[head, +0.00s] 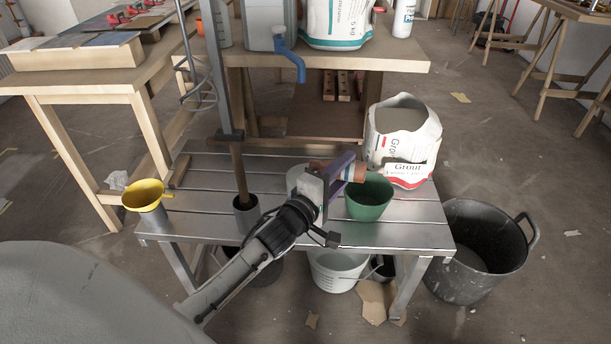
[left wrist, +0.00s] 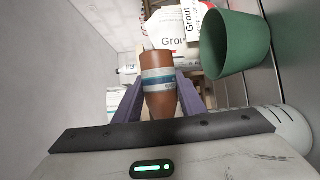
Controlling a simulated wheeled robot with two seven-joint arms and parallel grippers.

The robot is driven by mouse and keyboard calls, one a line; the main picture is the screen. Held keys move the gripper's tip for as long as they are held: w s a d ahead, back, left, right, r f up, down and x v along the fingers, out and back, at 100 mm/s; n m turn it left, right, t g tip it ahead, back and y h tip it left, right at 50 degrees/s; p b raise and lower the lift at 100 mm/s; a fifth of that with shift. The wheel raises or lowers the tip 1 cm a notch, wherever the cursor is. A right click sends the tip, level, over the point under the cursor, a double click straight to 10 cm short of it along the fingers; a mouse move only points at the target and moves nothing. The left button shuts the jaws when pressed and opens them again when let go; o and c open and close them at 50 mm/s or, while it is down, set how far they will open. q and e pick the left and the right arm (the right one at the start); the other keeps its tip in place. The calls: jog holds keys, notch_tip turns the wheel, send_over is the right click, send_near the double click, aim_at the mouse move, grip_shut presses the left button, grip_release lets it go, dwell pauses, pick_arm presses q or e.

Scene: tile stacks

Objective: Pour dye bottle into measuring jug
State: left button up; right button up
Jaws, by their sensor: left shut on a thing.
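My left gripper (head: 338,178) is shut on the dye bottle (head: 358,172), which is brown with a white and blue label. The bottle lies nearly on its side in the head view, to the upper left of the green pot's rim. In the left wrist view the bottle (left wrist: 159,88) sits between the purple fingers. A white vessel (head: 296,176) stands behind my left gripper, mostly hidden; a pale ribbed piece at the right of the left wrist view (left wrist: 292,130) may be the same one. I cannot tell whether it is the measuring jug. My right gripper is not in view.
A green pot (head: 369,202) and an open grout bag (head: 402,138) stand on the slatted metal table (head: 400,236). A yellow funnel (head: 144,192) is at its left end, and a dark cup with a stick (head: 246,212) stands near the front. A black tub (head: 480,250) is on the floor.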

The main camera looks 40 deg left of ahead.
pick_arm(q)
jog(key=shift+s+a+r+n+t+p, duration=0.1)
jog(key=shift+a+r+n+t+p, duration=0.2)
jog(key=shift+r+n, duration=0.45)
jog(key=shift+s+a+r+n+t+p, duration=0.1)
jog(key=shift+r+n+t, duration=0.35)
jog(key=shift+n, duration=0.5)
jog(key=shift+c, duration=0.2)
dwell(2.4)
jog(key=shift+s+a+r+n+t+y, duration=0.15)
jog(key=shift+a+r+n+t+y, duration=0.25)
jog(key=shift+n, duration=0.55)
jog(key=shift+s+a+r+n+t+y, duration=0.15)
jog(key=shift+a+r+n, duration=0.35)
jog(key=shift+n, duration=0.45)
dwell(1.8)
